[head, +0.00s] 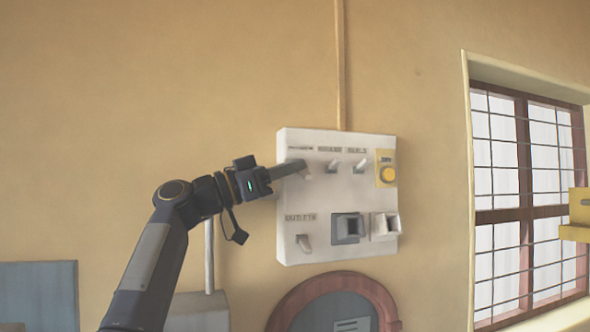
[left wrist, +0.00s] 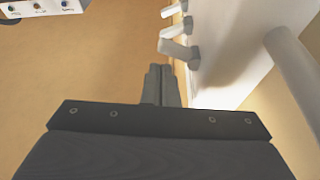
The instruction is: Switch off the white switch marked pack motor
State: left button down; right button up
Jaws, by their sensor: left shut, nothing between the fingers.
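A white switch panel (head: 340,235) is mounted on the wall. Its top row has three white toggle switches: a left one (head: 304,174), a middle one (head: 333,166) and a right one (head: 361,166). The small labels are too blurred to read surely, so I cannot tell which says pack motor. My left gripper (head: 301,167) is shut and empty, its tip at the top-left toggle; contact is unclear. In the left wrist view the shut fingers (left wrist: 161,76) lie just short of the nearest toggle (left wrist: 178,49). My right gripper is out of view.
A barred window (head: 525,190) is at the right. A dark red round-topped object (head: 290,308) stands below.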

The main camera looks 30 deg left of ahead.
pick_arm(q)
jog(key=b+v, duration=0.2)
jog(key=v, duration=0.4)
jog(key=shift+s+a, duration=0.25)
jog(key=shift+s, duration=0.05)
jog(key=shift+d+f, duration=0.1)
jog(key=shift+f, duration=0.05)
jog(key=d+f+n+g+y, duration=0.25)
jog(key=d+f, duration=0.25)
jog(key=f, duration=0.3)
jog(key=d+f+n+g+y, duration=0.1)
jog(key=d+f+n+y, duration=0.3)
jog(key=f, duration=0.4)
jog(key=s+d+f+n+g+y, duration=0.1)
jog(key=s+d+f+g, duration=0.1)
jog(key=s+f, duration=0.5)
jog(key=s+d+f+n+g+y, duration=0.2)
jog(key=s+f, duration=0.6)
jog(key=f, duration=1.2)
jog(key=s+d+f+n+g+y, duration=0.1)
jog(key=s+d+f+n+g, duration=0.1)
jog(key=s+f, duration=0.5)
notch_tip(320, 180, down, 7)
jog(key=shift+s+d+r+g, duration=0.1)
jog(key=shift+s+d+g, duration=0.2)
jog(key=shift+g, duration=0.25)
